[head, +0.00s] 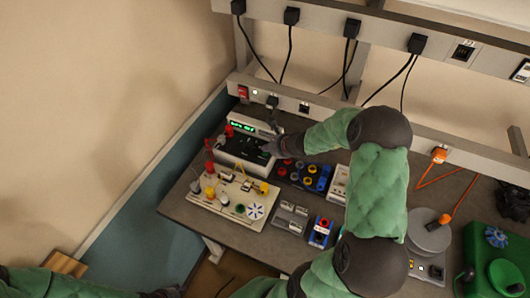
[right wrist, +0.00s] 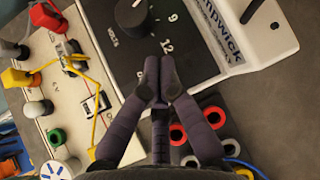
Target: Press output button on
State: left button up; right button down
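A white power supply (head: 243,125) with lit green digits and a black front panel stands at the back left of the bench. In the right wrist view, its black panel (right wrist: 110,45) shows a dark dial (right wrist: 134,20) and printed numbers. My right gripper (head: 268,145) is at the panel's right part. In the right wrist view, the gripper (right wrist: 160,75) has its fingertips together over the panel, with nothing between them. I cannot tell whether they touch it. No output button can be made out. My left gripper (head: 160,293) shows only partly at the bottom edge.
A cream circuit board (head: 228,205) with coloured caps and yellow wires lies in front of the supply. Red and blue rings (head: 310,175) lie to its right. A grey disc device (head: 428,232) and green box (head: 490,262) stand farther right. Black cables hang behind.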

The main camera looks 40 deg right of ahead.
aim_at(267, 154)
jog(key=shift+f, duration=0.15)
dwell(0.5)
jog(key=shift+f+b, duration=0.35)
jog(key=shift+b, duration=0.25)
jog(key=shift+r, duration=0.5)
jog(key=shift+p, duration=0.3)
jog(key=shift+r+p, duration=2.35)
jog(key=shift+r, duration=0.65)
jog(key=shift+r, duration=0.1)
